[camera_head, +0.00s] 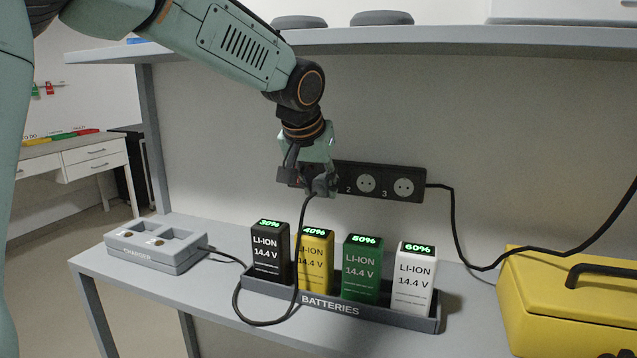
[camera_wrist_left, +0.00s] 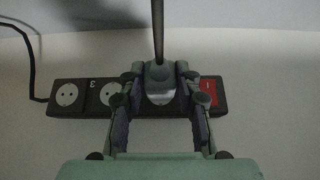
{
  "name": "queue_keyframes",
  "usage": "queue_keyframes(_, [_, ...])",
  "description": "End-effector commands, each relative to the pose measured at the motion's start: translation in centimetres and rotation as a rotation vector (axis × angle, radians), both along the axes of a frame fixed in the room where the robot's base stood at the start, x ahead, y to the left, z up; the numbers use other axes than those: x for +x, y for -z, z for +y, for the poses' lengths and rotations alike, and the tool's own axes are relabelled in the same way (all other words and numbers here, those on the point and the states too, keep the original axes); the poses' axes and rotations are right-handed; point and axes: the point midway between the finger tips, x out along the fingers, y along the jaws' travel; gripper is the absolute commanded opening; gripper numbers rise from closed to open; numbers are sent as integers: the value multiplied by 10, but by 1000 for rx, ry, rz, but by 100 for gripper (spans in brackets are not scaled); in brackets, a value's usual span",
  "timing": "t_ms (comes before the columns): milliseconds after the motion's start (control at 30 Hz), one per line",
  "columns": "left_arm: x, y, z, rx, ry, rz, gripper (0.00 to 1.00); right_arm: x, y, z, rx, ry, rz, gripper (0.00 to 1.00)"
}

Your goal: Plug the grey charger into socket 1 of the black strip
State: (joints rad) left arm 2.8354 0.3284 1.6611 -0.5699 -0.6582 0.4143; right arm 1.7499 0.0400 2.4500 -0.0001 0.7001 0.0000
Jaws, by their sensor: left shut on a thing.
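The black strip (camera_head: 425,182) is fixed to the wall under the shelf, with sockets 2 (camera_head: 366,183) and 3 (camera_head: 403,187) bare. My left gripper (camera_head: 322,186) is in front of its left end and hides socket 1. In the left wrist view the strip (camera_wrist_left: 84,108) appears turned around, with a red switch (camera_wrist_left: 208,93) at right. There my left gripper (camera_wrist_left: 160,78) is shut on the grey plug (camera_wrist_left: 158,72), which overlaps the socket 1 area; I cannot tell whether it is seated. Its cable loops down towards the grey charger (camera_head: 155,262) on the table. My right gripper is not in view.
A grey tray (camera_head: 330,310) holds several batteries below the strip, and the plug's cable hangs in front of them. A yellow case (camera_head: 565,285) stands at right. The strip's own black cable (camera_head: 453,215) runs right. The shelf edge (camera_head: 450,38) is above.

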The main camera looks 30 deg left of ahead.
Motion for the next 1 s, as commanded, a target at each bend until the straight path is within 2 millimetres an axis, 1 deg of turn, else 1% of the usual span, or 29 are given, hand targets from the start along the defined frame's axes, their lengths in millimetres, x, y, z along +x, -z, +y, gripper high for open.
queue_keyframes(1000, [17,-1,4,0,0,-1,0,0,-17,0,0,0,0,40])
